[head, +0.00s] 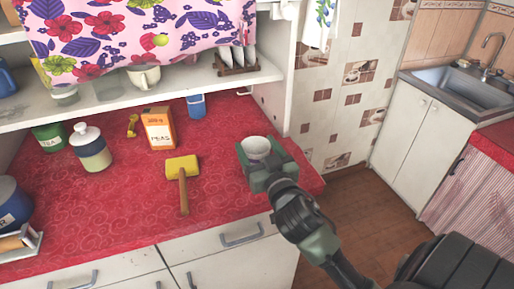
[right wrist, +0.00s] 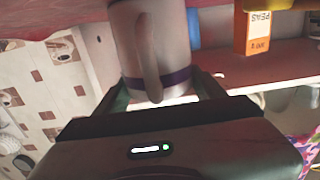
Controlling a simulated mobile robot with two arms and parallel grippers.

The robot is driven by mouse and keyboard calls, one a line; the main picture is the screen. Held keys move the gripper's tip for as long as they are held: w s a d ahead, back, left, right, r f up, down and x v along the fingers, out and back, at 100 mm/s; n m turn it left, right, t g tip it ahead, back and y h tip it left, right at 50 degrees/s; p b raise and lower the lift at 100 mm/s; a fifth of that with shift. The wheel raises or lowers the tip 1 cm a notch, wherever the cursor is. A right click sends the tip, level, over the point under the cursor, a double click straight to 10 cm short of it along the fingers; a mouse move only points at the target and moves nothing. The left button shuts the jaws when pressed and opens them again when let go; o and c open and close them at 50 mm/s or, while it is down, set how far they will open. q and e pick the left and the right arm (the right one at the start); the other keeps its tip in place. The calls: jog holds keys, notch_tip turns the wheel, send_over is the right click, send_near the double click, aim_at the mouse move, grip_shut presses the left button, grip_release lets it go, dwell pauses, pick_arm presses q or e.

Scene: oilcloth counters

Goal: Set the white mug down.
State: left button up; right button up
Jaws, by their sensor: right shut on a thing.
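The white mug (head: 255,146) is at the right end of the red counter (head: 225,215) in the head view. My right gripper (head: 265,168) is shut on it, with a finger on each side. In the right wrist view, which looks upside down, the mug (right wrist: 150,45) is upright between the fingers (right wrist: 160,88), with a dark purple band and its handle towards the camera. Its base is cut off at the top, so I cannot tell whether it touches the counter. My left gripper is not in view.
A yellow-headed mallet (head: 182,168), an orange peas box (head: 158,128), a blue cup (head: 196,105) and a lidded jar (head: 90,148) stand or lie left of the mug. A shelf (head: 200,80) overhangs the back. The counter's right edge is close to the mug.

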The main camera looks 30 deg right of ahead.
jog(key=shift+r, duration=0.1)
jog(key=o, duration=1.7)
jog(key=shift+s, duration=0.1)
jog(key=b+v, duration=0.1)
jog(key=v, duration=0.5)
jog(key=shift+s+a+b, duration=0.1)
jog(key=shift+b, duration=0.2)
jog(key=shift+p+v, duration=1.5)
jog(key=shift+v, duration=1.3)
